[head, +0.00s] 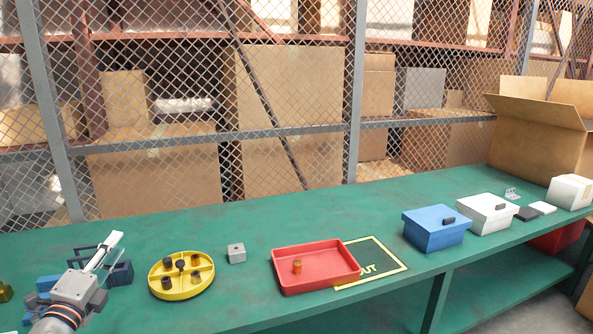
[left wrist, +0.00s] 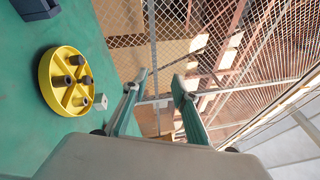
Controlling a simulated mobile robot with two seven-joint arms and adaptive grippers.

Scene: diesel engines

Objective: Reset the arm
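My left arm comes in at the lower left of the head view, with its left gripper (head: 107,248) over the left part of the green table (head: 220,225). In the left wrist view the two fingers of the left gripper (left wrist: 160,84) stand apart with nothing between them. The gripper is tilted up and away from the table, pointing toward the mesh fence. My right gripper is in neither view.
A yellow round tray (head: 182,290) with several dark cylinders is right of my gripper. A grey block (head: 236,253), a red tray (head: 317,286) holding a small brass-coloured part, a blue box (head: 430,240) and white box (head: 484,218) stand farther right. A mesh fence (head: 250,135) stands behind.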

